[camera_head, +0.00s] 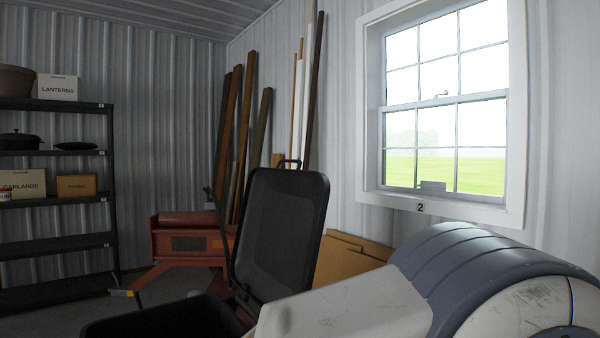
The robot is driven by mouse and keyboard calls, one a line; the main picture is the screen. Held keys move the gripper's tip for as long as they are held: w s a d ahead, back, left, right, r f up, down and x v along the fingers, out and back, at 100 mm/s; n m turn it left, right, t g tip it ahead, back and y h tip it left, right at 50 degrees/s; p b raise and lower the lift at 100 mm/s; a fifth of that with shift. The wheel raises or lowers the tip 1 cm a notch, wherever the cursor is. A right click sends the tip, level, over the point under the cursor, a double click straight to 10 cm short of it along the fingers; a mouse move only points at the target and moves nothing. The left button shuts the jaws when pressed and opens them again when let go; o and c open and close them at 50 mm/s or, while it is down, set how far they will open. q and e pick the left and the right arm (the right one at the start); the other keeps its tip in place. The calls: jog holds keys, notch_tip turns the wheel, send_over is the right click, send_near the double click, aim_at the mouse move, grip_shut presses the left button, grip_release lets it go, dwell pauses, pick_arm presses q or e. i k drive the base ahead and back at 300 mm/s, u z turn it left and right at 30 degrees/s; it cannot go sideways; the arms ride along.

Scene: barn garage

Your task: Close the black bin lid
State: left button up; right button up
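The black bin (170,318) stands low at the bottom of the head view, with only the top of its opening in frame. Its black lid (280,230) stands open, nearly upright and leaning slightly to the right, with a handle at its top edge. My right arm's white link comes in from the lower right and hides the lower right part of the lid and bin. Neither gripper is in view, so I cannot see whether either is open or shut.
Behind the bin stands a red metal machine (190,242). Planks (240,140) lean in the corner, and flat cardboard (348,260) rests against the right wall below the window (447,105). A black shelf (60,245) stands at left. Some floor (70,318) is clear there.

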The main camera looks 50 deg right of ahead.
aim_at(280, 224)
jog(key=z, duration=1.05)
jog(key=i, duration=0.9)
jog(key=z, duration=0.4)
